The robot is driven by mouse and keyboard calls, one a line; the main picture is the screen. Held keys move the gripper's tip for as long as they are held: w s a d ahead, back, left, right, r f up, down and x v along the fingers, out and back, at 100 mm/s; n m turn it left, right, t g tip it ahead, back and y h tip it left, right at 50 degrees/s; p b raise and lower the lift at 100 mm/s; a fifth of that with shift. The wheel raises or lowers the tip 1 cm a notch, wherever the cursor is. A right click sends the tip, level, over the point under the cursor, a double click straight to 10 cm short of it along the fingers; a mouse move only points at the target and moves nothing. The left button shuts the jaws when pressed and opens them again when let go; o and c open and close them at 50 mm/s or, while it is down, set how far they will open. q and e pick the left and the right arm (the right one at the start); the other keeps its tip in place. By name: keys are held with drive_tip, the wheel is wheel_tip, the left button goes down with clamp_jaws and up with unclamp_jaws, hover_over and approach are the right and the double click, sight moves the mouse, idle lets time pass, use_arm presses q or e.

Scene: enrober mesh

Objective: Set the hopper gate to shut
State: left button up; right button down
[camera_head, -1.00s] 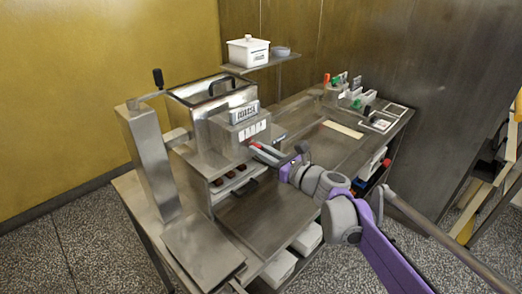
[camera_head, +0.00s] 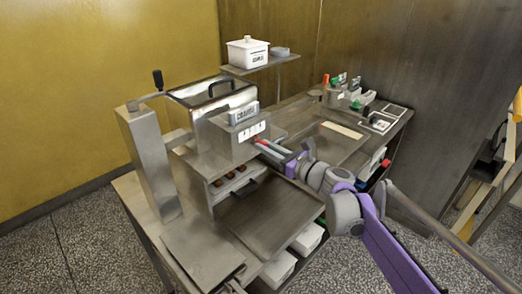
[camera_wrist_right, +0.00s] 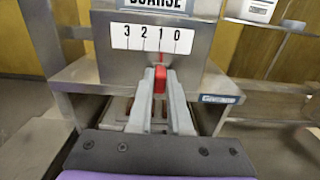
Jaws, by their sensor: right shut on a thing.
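The steel hopper (camera_head: 232,138) stands on the machine, with a "COARSE" plate above a white scale (camera_head: 251,131) marked 3 2 1 0. In the right wrist view the scale (camera_wrist_right: 152,38) is face-on, and a thin red pointer below it stands near the 1. My right gripper (camera_wrist_right: 160,82) is shut on a red gate handle (camera_wrist_right: 160,77) just under the hopper face. It also shows in the head view, reaching in from the right. The fingers hide part of the handle. My left gripper is out of view.
A steel shelf (camera_head: 262,66) with a white lidded tub (camera_head: 248,51) is behind the hopper. A crank with a black knob (camera_head: 158,79) stands at left. Below the hopper are dark pieces in an opening. A flat steel tray (camera_head: 265,222) lies in front.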

drive_tip(key=shift+w+d, duration=0.75)
drive_tip(key=shift+d, duration=0.05)
drive_tip(key=c, duration=1.2)
unclamp_jaws()
drive_tip(key=o, duration=0.4)
drive_tip(key=shift+c, duration=0.2)
drive_tip(key=v, duration=1)
drive_tip(key=shift+s+d, duration=0.25)
drive_tip(key=shift+s, duration=0.05)
